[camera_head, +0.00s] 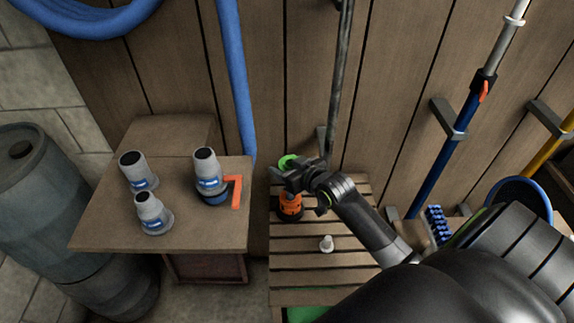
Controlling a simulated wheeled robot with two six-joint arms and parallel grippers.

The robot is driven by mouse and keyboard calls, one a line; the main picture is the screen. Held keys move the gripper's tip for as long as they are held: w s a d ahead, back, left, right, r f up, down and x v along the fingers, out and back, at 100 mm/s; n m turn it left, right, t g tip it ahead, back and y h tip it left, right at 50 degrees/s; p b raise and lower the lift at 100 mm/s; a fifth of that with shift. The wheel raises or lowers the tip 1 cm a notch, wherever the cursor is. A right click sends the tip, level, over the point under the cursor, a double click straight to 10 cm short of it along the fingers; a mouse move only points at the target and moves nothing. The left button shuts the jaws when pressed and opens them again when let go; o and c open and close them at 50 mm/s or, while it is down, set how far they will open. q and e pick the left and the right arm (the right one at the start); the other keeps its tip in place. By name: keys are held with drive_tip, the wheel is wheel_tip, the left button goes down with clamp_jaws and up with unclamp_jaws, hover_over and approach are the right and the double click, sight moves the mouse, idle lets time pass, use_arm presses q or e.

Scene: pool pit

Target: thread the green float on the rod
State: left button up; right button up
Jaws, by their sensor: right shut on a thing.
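The green float (289,161) shows as a small bright green patch at the back of the slatted wooden table. My right gripper (284,175) is shut on it and hides much of it. An orange float (290,201) with dark parts stands on the slats just below the gripper in the picture. The rod itself is hidden or cannot be told apart behind my gripper, so I cannot tell whether the green float is around it. My left gripper is not in view.
A small white piece (326,243) lies on the slatted table (300,270). On the left, a brown table (105,225) bears several grey bottles and an orange-handled item (236,190). A dark pipe (340,80) runs down the plank wall. Poles and a blue brush (438,225) stand right.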

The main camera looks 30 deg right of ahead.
drive_tip(key=shift+f, duration=0.4)
idle(0.5)
drive_tip(key=shift+f, duration=0.15)
drive_tip(key=shift+f+b, duration=1.3)
drive_tip(key=shift+f, duration=0.4)
drive_tip(key=shift+f, duration=0.15)
drive_tip(key=shift+f+b, duration=1.05)
drive_tip(key=shift+f, duration=0.25)
drive_tip(key=shift+f, duration=0.1)
drive_tip(key=shift+f+b, duration=0.6)
drive_tip(key=shift+f, duration=0.2)
